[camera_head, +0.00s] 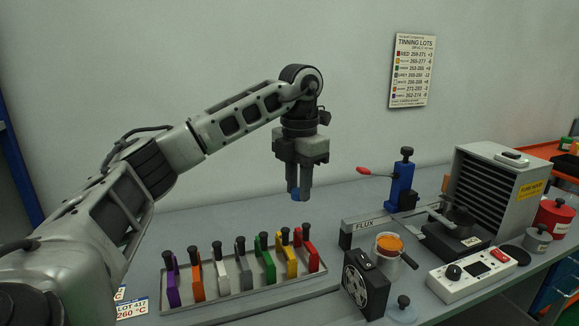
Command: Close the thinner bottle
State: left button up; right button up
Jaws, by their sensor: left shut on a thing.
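My left gripper (298,194) points straight down above the back of the bench, left of the blue stand. It is shut on a small blue piece (296,196), mostly hidden between the fingers; I cannot tell whether it is a cap. No bottle can be clearly picked out as the thinner bottle. A red container (554,217) and a small grey can with a knobbed lid (538,238) stand at the far right, apart from the gripper. My right gripper is not in view.
A tray (240,300) holds several coloured pieces with black knobs. A blue stand (401,185) with a red handle, an orange-filled pot (388,243), a black fan box (364,285), a grey lid (402,309) and a white control box (472,275) crowd the right. The back left bench is clear.

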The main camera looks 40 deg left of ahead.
pick_arm(q)
jog(key=s+d+f+m+b, duration=0.2)
jog(key=s+d+f+m, duration=0.2)
jog(key=f+m, duration=0.5)
jog(key=s+d+f+m+b, duration=0.3)
jog(key=s+d+f+m, duration=0.2)
jog(key=d+f+m, duration=0.4)
jog(key=s+d+f+m+b, duration=0.3)
jog(key=d+f+m, duration=0.3)
jog(key=f+m, duration=0.5)
jog(key=s+m, duration=0.1)
jog(key=m, duration=0.4)
jog(key=shift+s+d, duration=0.15)
jog(key=shift+d, duration=0.2)
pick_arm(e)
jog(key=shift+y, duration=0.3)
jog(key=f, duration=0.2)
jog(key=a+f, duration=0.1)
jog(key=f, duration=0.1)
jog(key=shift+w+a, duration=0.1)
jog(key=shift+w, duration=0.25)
pick_arm(q)
jog(key=shift+r, duration=0.1)
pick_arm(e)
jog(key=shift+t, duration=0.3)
